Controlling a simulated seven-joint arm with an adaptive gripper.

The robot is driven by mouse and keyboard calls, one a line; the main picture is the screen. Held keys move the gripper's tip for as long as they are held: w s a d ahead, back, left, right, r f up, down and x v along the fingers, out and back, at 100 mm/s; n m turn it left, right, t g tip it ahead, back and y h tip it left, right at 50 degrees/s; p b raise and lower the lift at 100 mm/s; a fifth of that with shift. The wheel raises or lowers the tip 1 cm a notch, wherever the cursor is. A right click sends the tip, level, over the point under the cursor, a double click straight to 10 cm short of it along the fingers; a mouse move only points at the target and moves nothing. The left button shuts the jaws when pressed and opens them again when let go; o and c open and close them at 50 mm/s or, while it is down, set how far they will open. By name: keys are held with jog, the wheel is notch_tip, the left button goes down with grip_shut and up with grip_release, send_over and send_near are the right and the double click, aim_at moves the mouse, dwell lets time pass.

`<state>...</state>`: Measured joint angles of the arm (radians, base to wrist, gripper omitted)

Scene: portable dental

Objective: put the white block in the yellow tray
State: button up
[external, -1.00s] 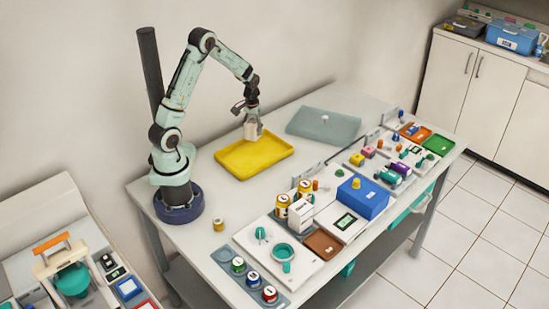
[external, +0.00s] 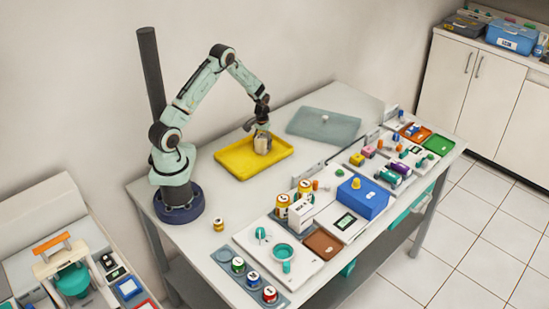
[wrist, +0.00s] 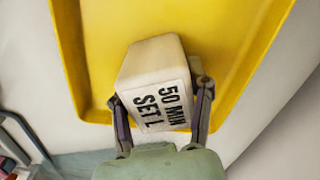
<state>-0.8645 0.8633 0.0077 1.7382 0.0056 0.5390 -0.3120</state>
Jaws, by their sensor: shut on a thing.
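The white block (wrist: 150,62) has black lettering, "50 MIN SET L", on one face. My gripper (wrist: 160,92) is shut on it, with one finger on each side. In the external view the block (external: 262,146) is over the right part of the yellow tray (external: 228,160), under my gripper (external: 262,135). It looks low, close to the tray floor; I cannot tell whether it touches. In the wrist view the yellow tray (wrist: 225,45) fills the area behind the block, and its near rim passes behind my fingers.
A grey-blue flat panel (external: 340,128) with a white knob lies behind and right of the tray. A white box (external: 300,214), cans (external: 282,206) and a blue box (external: 362,198) stand toward the front. A small can (external: 218,224) stands near my base.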

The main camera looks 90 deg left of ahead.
aim_at(262, 136)
jog(key=o, duration=1.2)
jog(key=shift+f, duration=0.1)
notch_tip(262, 136, up, 12)
jog(key=shift+r, duration=0.2)
jog(key=s+d+r+m, duration=0.1)
jog(key=d+r+m, duration=0.3)
jog(key=d, duration=0.6)
jog(key=s+d+r+m, duration=0.1)
jog(key=d+r+m, duration=0.1)
jog(key=d+r, duration=0.55)
jog(key=s+d+f+m, duration=0.1)
jog(key=s+d+m, duration=0.5)
jog(key=s+d, duration=0.5)
jog(key=shift+s+d+y, duration=0.25)
jog(key=shift+d+y, duration=0.15)
